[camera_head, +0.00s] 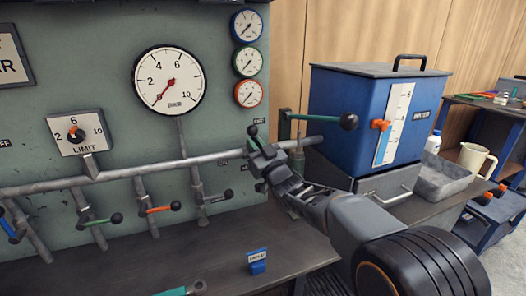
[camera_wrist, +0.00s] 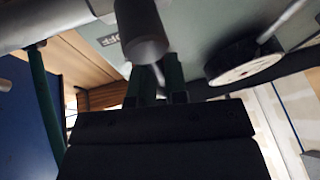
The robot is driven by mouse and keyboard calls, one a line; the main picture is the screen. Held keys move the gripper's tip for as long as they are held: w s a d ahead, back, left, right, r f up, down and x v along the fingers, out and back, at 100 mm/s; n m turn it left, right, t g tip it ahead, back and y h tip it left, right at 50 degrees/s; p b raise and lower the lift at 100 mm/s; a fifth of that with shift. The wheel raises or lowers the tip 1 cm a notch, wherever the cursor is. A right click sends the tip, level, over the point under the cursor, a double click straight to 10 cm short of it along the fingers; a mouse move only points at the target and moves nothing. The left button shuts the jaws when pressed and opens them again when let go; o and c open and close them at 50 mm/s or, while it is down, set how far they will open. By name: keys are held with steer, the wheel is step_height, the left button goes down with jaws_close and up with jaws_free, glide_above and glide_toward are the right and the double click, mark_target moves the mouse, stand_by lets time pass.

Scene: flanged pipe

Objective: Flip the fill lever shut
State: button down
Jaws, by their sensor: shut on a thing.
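My gripper (camera_head: 258,160) is at the panel, at the right part of the long grey pipe (camera_head: 150,168). It is shut on a lever with a black knob (camera_head: 253,130), which sticks up just above the jaws. My gripper hides most of this lever, and its small label cannot be read, so I cannot confirm that it is the fill lever. In the wrist view, my dark fingers (camera_wrist: 158,82) are close together behind a grey cylinder (camera_wrist: 140,32), which hides what lies between their tips.
A green lever (camera_head: 320,117) with a black ball sticks out right of my gripper, before the blue water tank (camera_head: 355,110). Several small levers hang along the pipe, one orange (camera_head: 158,210). A large gauge (camera_head: 169,78) is above. The bench (camera_head: 190,260) below is mostly clear.

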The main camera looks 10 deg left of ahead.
steer(key=shift+w+d+f+m+b, duration=0.1)
steer(key=shift+m+b, duration=0.2)
steer(key=shift+m, duration=0.3)
steer(key=shift+t, duration=0.3)
steer(key=c, duration=1.2)
jaws_free()
steer(key=shift+o, duration=0.2)
steer(key=shift+d, duration=0.15)
steer(key=v, duration=1.3)
steer(key=shift+s+d, duration=0.15)
steer(key=shift+s, duration=0.2)
